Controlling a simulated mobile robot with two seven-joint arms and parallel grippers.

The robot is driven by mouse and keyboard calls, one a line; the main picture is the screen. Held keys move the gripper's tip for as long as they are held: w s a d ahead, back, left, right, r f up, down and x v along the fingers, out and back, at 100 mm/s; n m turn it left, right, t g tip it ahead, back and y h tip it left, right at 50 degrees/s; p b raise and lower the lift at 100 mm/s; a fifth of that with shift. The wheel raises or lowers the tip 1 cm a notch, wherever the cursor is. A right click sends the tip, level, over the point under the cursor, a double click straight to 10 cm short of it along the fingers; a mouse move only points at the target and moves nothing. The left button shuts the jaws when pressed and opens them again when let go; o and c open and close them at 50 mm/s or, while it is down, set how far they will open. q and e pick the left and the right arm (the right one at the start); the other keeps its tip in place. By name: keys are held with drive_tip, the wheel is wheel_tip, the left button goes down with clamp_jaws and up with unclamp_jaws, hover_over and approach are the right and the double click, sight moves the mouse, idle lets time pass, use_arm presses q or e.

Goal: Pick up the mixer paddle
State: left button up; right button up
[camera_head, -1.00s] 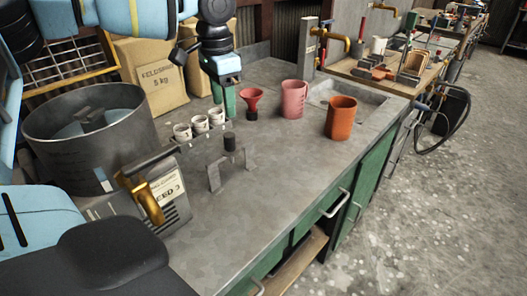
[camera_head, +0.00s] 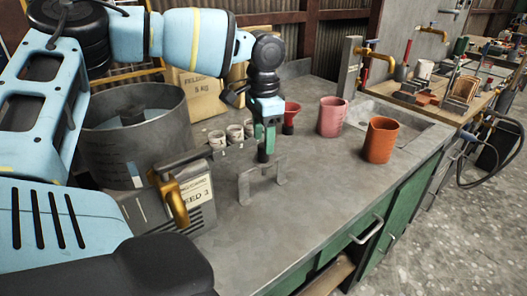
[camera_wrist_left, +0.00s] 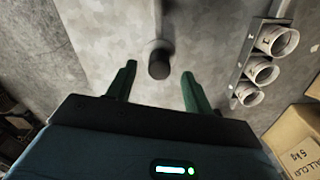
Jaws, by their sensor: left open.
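A dark round-topped knob (camera_wrist_left: 158,60), which looks like the mixer paddle's handle, stands on a grey bracket-shaped stand (camera_head: 247,185) on the metal bench. The rest of the paddle cannot be made out. My left gripper (camera_head: 266,140) is above the stand, pointing down, and hides much of the knob in the head view. In the left wrist view, its green fingers (camera_wrist_left: 157,88) are open and empty, with the knob just beyond the tips, roughly midway between them. My right gripper is not in view.
A metal drum (camera_head: 135,150) and a control box with a brass handle (camera_head: 176,203) are at left. The bench front is clear.

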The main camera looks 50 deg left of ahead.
sight(263, 145)
use_arm(q)
wheel_tip(263, 145, down, 4)
drive_tip(key=shift+f, duration=0.15)
drive_tip(key=c, duration=1)
wheel_tip(263, 145, up, 10)
drive_tip(key=shift+r, duration=0.1)
